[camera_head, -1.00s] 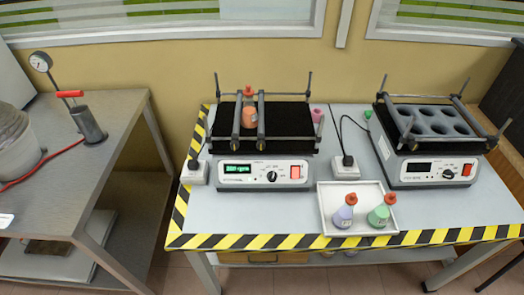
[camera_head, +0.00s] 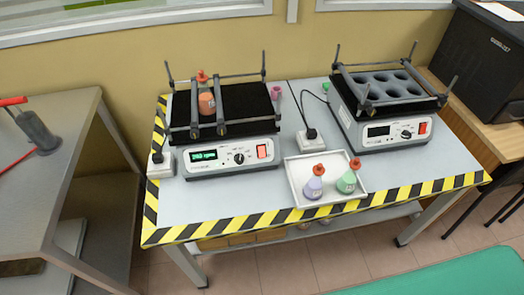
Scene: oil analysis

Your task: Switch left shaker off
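The left shaker (camera_head: 222,150) stands on the left half of the table. It has a black platform with bars, and its green display (camera_head: 204,155) is lit and seems to show an rpm value. A dial (camera_head: 239,158) sits mid-panel, and a red-orange power switch (camera_head: 262,151) is at the panel's right end. A flask with orange content and a red cap (camera_head: 206,100) is held between the bars on its platform. Neither of my grippers is in view.
The right shaker (camera_head: 393,131) has a dark display and an empty holed platform. A white tray (camera_head: 291,183) holds a purple flask (camera_head: 314,184) and a green flask (camera_head: 348,178) near the front edge. Power sockets (camera_head: 310,142) stand beside the shakers. A grey bench (camera_head: 62,178) is left.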

